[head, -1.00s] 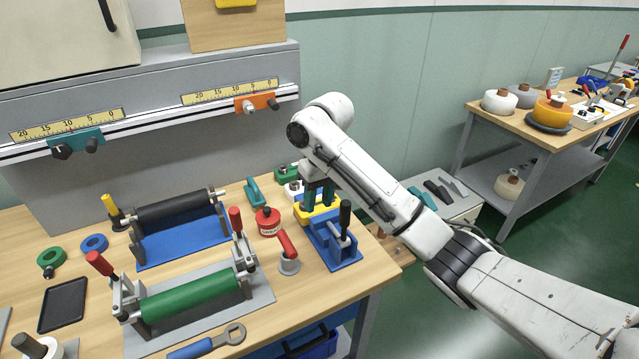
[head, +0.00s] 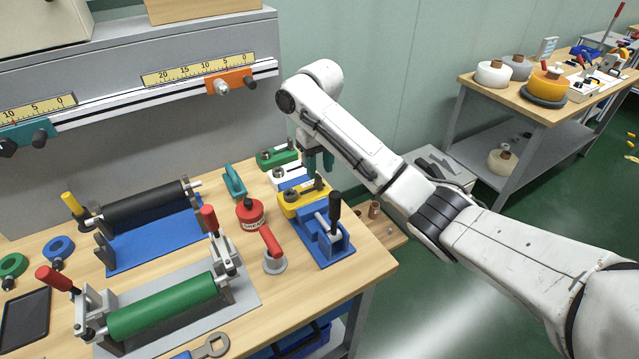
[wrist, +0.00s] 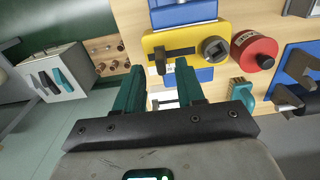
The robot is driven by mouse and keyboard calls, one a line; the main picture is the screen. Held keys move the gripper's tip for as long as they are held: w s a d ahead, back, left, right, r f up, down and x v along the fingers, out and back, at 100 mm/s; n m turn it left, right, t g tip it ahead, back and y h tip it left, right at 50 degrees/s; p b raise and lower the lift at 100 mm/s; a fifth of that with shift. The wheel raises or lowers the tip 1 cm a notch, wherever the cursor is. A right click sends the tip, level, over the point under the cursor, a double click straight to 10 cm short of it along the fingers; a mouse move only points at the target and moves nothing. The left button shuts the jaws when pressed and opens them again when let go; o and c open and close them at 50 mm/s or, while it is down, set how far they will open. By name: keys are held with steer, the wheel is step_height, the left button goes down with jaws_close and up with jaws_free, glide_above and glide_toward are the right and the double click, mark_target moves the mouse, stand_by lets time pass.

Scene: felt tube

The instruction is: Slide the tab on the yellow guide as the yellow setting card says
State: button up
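The yellow guide (head: 292,203) is a block on the bench behind the blue clamp, with a dark round knob on its left. In the wrist view the yellow guide (wrist: 190,36) shows a dark slot, with a small dark upright tab (wrist: 160,60) near one end and the knob (wrist: 215,48) beyond the other end. My gripper (head: 318,166) hangs by the guide's far right side. Its teal fingers (wrist: 159,72) are apart, and the tab shows in the gap between them; contact cannot be told. The yellow setting card does not show in the current views.
A white guide (head: 285,177) and a green guide (head: 277,157) stand behind. A blue clamp (head: 322,243) with a black handle is close in front. A red tin (head: 250,214) and a red-handled tool (head: 272,247) stand left. The bench's right edge is near.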

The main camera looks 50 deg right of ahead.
mark_target(320, 178)
steer(key=shift+f, duration=2.05)
jaws_close()
